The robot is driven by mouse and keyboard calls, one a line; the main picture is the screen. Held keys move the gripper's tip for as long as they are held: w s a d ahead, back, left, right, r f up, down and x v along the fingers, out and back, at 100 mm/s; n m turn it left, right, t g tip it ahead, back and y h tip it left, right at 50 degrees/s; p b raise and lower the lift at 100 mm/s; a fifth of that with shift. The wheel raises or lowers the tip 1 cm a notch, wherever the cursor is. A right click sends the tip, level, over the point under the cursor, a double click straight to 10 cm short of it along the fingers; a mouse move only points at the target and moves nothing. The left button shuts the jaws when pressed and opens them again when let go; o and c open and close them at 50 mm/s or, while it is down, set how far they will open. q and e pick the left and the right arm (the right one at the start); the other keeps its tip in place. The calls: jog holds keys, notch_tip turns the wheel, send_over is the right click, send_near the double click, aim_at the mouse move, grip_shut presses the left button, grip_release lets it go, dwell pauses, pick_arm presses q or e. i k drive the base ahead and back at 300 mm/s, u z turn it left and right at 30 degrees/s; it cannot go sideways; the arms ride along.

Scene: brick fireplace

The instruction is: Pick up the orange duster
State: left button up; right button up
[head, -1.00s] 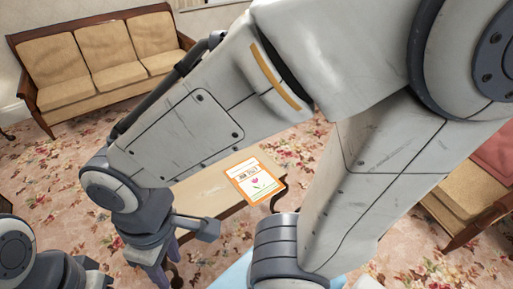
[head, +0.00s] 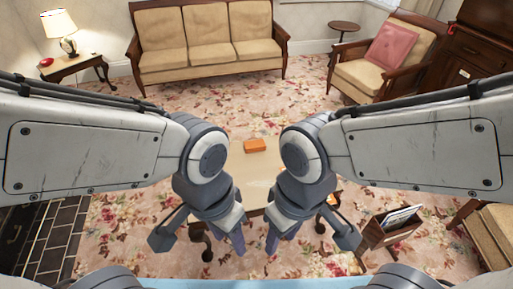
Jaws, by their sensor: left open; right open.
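A small orange block-like thing (head: 255,146), which may be the duster, lies on the far part of the low wooden table (head: 254,172). It shows between my two arms, and I cannot make out its details. My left gripper (head: 236,241) and my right gripper (head: 273,241) hang side by side in front of the orange thing, nearer to me. Both point down, are open and look empty. Neither touches the orange thing. My wrists hide much of the table's left and right sides.
A small orange edge (head: 331,199) shows at the table's right, mostly hidden. A wooden magazine rack (head: 391,228) stands on the carpet at right. A sofa (head: 205,42), an armchair (head: 375,62) and a side table with a lamp (head: 68,68) stand behind. Carpet between is clear.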

aim_at(251, 146)
jog(key=u, duration=0.2)
jog(key=k, duration=0.35)
jog(key=z, duration=0.95)
jog(key=i, duration=1.6)
jog(key=u, duration=1.1)
jog(key=i, duration=0.6)
jog(key=u, duration=0.65)
